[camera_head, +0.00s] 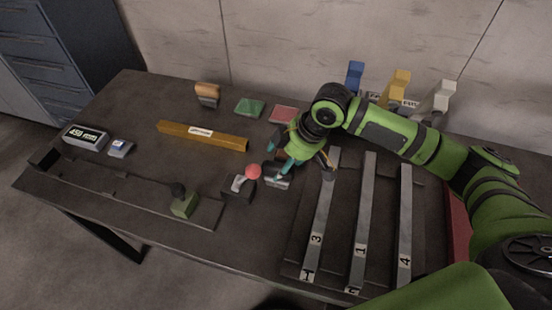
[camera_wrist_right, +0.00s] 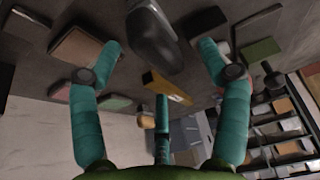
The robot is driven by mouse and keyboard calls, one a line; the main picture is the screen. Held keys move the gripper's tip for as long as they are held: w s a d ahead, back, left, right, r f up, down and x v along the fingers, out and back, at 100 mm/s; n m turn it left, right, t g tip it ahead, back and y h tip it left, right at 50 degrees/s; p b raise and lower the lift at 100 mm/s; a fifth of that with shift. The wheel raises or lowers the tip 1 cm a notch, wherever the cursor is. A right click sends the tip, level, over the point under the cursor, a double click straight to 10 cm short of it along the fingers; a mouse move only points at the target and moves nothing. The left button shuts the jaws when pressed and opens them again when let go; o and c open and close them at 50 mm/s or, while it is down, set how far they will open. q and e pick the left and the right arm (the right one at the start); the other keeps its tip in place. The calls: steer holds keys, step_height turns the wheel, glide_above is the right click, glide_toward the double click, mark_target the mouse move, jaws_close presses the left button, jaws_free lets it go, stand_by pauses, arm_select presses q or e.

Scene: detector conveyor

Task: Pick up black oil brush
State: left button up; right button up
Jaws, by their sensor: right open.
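A dark grey-black object (camera_head: 277,181) with a lighter grey part lies on the table, just right of the red ball. It may be the black oil brush, but its form is partly hidden by my fingers. In the right wrist view a dark, rounded, elongated object (camera_wrist_right: 155,38) shows between the spread fingers, apart from them. My right gripper (camera_head: 284,163) has teal fingers and hovers over that spot; in its wrist view the gripper (camera_wrist_right: 160,62) is open and empty. Another brush-like piece with an orange-tan top and grey lower part (camera_head: 207,94) stands at the back of the table. My left gripper is not in view.
The red ball (camera_head: 253,171) on a dark block is close left of my fingers. Numbered metal bars (camera_head: 362,215) lie right, under my arm. A yellow bar (camera_head: 202,135), green pad (camera_head: 249,107) and red pad (camera_head: 284,114) lie behind.

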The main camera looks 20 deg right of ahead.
mark_target(281, 164)
steer(key=shift+x, duration=0.85)
steer(key=p+x, duration=0.1)
steer(key=x, duration=0.2)
steer(key=shift+w+d+f+p, duration=0.1)
steer(key=shift+w+f+p, duration=0.15)
steer(key=shift+f+p, duration=0.05)
steer(key=shift+w+f, duration=0.2)
steer(key=shift+f, duration=0.4)
steer(key=c, duration=1.1)
steer(key=shift+c, duration=1.2)
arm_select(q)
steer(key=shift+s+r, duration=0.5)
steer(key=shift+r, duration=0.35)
